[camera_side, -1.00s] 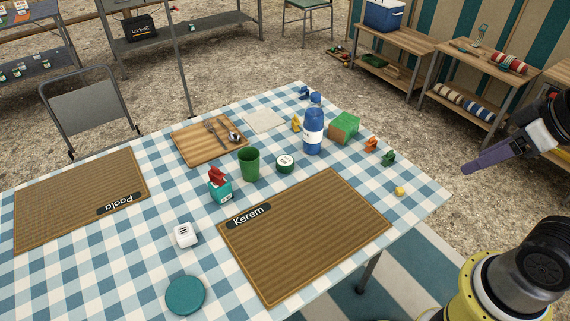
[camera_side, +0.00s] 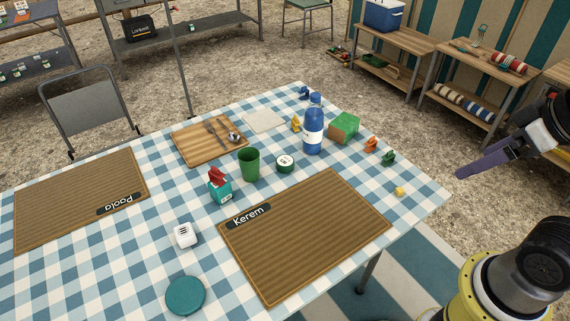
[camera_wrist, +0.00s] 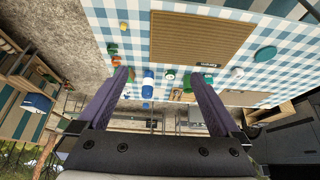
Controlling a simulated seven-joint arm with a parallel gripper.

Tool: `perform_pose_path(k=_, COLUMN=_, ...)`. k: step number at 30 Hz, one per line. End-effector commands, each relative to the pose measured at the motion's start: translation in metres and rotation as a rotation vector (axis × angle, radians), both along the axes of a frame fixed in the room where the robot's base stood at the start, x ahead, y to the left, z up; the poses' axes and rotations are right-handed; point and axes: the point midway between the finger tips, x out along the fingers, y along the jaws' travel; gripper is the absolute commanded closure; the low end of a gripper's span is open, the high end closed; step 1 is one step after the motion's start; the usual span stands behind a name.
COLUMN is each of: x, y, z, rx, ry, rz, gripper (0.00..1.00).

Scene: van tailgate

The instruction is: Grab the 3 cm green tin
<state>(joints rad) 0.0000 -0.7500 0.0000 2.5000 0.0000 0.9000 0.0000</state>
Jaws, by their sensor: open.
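The green tin (camera_side: 285,163) is a small round tin with a white label on its lid. It sits on the checked tablecloth between the green cup and the blue bottle, behind the Kerem mat. In the wrist view the tin (camera_wrist: 170,75) shows small and far off, between my two fingers. My gripper (camera_side: 459,176) is at the right in the side view, in the air beyond the table's right corner, well apart from the tin. In the wrist view my gripper (camera_wrist: 158,77) has its purple fingers spread with nothing held between them.
The green cup (camera_side: 249,164) and teal box (camera_side: 219,188) stand left of the tin. The blue bottle (camera_side: 313,130) stands tall to its right, near a green block (camera_side: 344,127). The Kerem mat (camera_side: 304,237) is bare. A yellow cube (camera_side: 400,191) lies near the table's right edge.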

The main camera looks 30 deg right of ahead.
Motion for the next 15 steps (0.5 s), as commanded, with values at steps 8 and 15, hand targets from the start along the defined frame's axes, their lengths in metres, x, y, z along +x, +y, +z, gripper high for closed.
perform_pose_path(k=8, x=0.017, y=-0.001, z=0.025, rx=0.014, ry=-0.083, rz=-0.033, gripper=0.00)
perform_pose_path(k=15, x=0.095, y=0.000, z=0.079, rx=0.033, ry=-0.160, rz=-0.063, gripper=0.00)
